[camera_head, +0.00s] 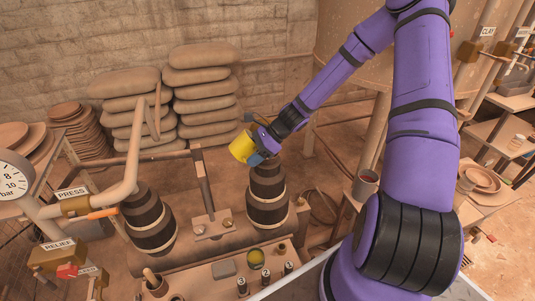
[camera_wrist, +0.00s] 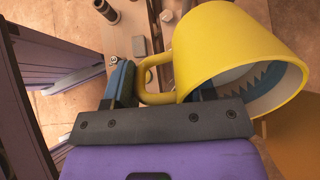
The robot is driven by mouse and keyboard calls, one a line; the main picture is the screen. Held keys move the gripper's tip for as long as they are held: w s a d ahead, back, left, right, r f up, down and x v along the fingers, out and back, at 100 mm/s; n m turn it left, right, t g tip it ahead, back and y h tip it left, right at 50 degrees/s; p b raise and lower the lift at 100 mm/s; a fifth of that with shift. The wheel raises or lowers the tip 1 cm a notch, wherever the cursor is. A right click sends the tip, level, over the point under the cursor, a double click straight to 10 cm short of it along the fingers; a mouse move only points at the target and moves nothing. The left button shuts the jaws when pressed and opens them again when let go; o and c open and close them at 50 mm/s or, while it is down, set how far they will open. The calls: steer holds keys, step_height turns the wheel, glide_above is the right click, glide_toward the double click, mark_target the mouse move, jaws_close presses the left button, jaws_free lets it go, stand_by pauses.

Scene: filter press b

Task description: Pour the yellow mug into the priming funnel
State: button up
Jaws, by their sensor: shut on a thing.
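The yellow mug (camera_head: 241,147) is held up in the air above and left of the right black ribbed cylinder in the head view, and it looks tilted. In the wrist view the mug (camera_wrist: 222,45) fills the upper right, its mouth turned to the lower right, showing a pale inside with a jagged bluish edge. My gripper (camera_head: 257,151) is shut on the mug; in the wrist view its blue fingers (camera_wrist: 158,88) stand either side of the handle. A round yellow piece (camera_head: 256,258) sits on the bench below; I cannot tell whether it is the priming funnel.
Two black ribbed cylinders (camera_head: 149,222) (camera_head: 267,197) stand on the press near the mug. A pipe with a PRESS label (camera_head: 71,194) and a gauge (camera_head: 13,183) are at left. Sacks (camera_head: 200,95) are stacked behind.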

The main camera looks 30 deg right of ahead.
steer(key=shift+f+y, duration=0.2)
steer(key=shift+y, duration=0.2)
steer(key=shift+s+d+r+t+y+p, duration=0.15)
steer(key=shift+r+y+p, duration=0.1)
steer(key=shift+y, duration=0.3)
steer(key=shift+w+d+r+t+y+p, duration=0.1)
steer(key=shift+r+t+y+p, duration=0.15)
steer(key=shift+y, duration=0.25)
steer(key=shift+s+d+r+t+y+p, duration=0.1)
steer(key=shift+r+y+p, duration=0.2)
steer(key=shift+y, duration=0.25)
stand_by(0.8)
steer(key=shift+s+d+r+y, duration=0.1)
steer(key=shift+d+r+y, duration=0.15)
steer(key=shift+d+y, duration=0.6)
steer(key=shift+s+d+r+t+y+p, duration=0.1)
steer(key=shift+d+r+t+y, duration=0.2)
steer(key=shift+y, duration=0.55)
steer(key=shift+s+d+r+t+y+p, duration=0.15)
steer(key=shift+d+t+y, duration=0.2)
steer(key=shift+y, duration=0.5)
steer(key=shift+w+d+r+t+y+p, duration=0.1)
steer(key=shift+d+r+t+y, duration=0.2)
steer(key=shift+y, duration=0.55)
stand_by(1.0)
steer(key=shift+s+d+r+y, duration=0.1)
steer(key=shift+d+r+y, duration=0.1)
steer(key=shift+r+y, duration=0.4)
